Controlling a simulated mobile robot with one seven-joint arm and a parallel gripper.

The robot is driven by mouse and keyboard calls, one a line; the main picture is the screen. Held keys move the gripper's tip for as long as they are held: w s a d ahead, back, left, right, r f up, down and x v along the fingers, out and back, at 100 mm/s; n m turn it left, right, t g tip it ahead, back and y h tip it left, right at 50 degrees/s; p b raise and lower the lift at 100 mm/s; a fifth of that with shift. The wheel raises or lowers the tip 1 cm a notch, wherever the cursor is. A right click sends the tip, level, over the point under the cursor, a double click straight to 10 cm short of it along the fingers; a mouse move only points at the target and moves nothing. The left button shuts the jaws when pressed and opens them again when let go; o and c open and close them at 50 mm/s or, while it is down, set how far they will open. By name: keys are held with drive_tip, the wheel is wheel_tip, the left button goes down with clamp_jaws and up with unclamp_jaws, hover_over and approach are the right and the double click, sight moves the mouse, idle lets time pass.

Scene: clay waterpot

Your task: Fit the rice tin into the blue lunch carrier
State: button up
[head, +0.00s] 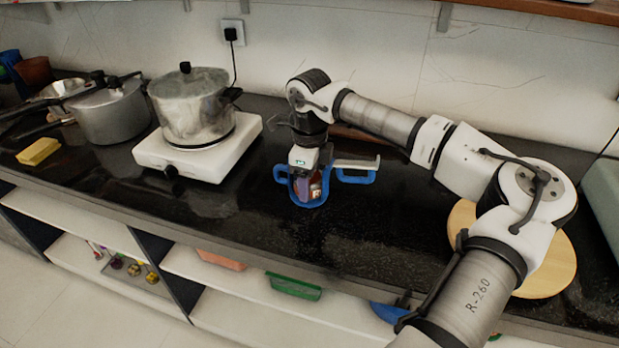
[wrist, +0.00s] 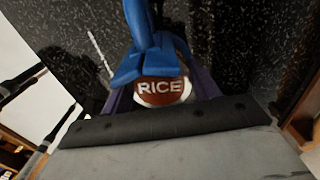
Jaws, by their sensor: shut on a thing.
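The rice tin (wrist: 160,88), reddish brown and white with "RICE" on it, is between the purple fingers of my gripper (wrist: 160,94) in the wrist view. My gripper is shut on the tin and points down at the counter in the head view. The blue lunch carrier (head: 310,204) shows as a blue frame around the lower part of my gripper, with loops at both sides. The tin (head: 316,187) shows small inside this frame. In the wrist view the carrier's blue bar (wrist: 147,58) crosses just above the label. I cannot tell whether the tin rests on the carrier's base.
A steel pot (head: 190,108) stands on a white hot plate (head: 212,158) left of the carrier. A pressure cooker (head: 108,112) and a yellow sponge (head: 38,151) are farther left. A round wooden board (head: 545,270) lies at right. The black counter (head: 395,225) in front is clear.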

drive_tip(key=o, duration=1.2)
drive_tip(key=shift+o, duration=0.5)
drive_tip(key=shift+o, duration=1.1)
drive_tip(key=shift+r, duration=0.1)
wheel_tip(320, 180, up, 15)
drive_tip(key=p, duration=0.8)
drive_tip(key=shift+p, duration=0.4)
